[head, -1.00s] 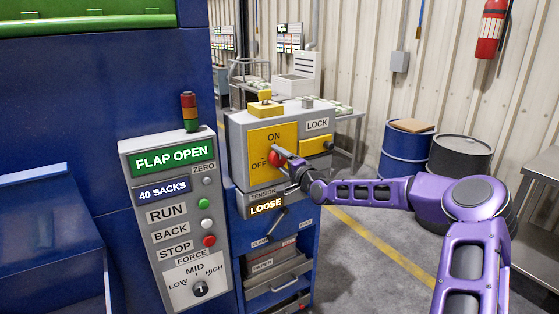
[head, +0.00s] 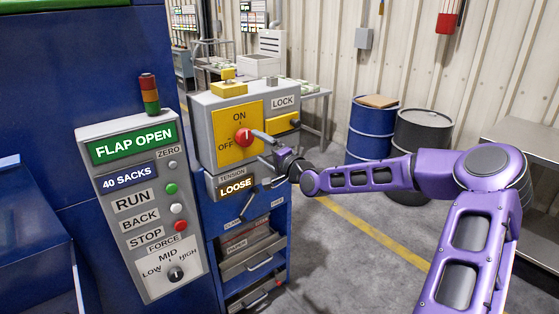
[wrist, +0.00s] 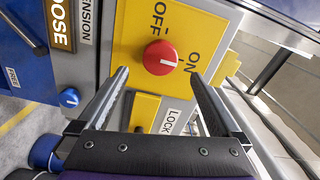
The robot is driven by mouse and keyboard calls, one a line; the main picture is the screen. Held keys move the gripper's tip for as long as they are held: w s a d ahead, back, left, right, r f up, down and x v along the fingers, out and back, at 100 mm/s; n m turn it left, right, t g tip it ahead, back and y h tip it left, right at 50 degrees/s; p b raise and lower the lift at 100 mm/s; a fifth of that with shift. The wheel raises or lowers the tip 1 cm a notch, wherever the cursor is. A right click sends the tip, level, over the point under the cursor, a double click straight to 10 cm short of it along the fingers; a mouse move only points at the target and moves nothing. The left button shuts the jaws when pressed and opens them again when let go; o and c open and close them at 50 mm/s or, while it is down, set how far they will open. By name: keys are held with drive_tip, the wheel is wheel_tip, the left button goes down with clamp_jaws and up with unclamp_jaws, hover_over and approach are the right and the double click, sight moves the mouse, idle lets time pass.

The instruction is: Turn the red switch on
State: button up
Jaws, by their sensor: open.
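The red switch (head: 243,137) is a round knob on a yellow plate (head: 224,150) marked ON at the top and OFF at the left. It also shows in the wrist view (wrist: 158,56), where its white mark points towards the ON label. My gripper (head: 258,148) is open and empty, just in front of the plate and slightly right of and below the knob. In the wrist view its two fingers (wrist: 157,76) stand apart, one to each side of the knob and short of it, with no contact visible.
The LOOSE tension display (head: 236,186) and a crank lie below. A control panel (head: 130,180) with buttons stands left. Two drums (head: 371,130) stand behind my arm. Open floor lies right of the cabinet.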

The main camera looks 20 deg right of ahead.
drive_tip(key=v, duration=0.9)
drive_tip(key=shift+s, duration=0.1)
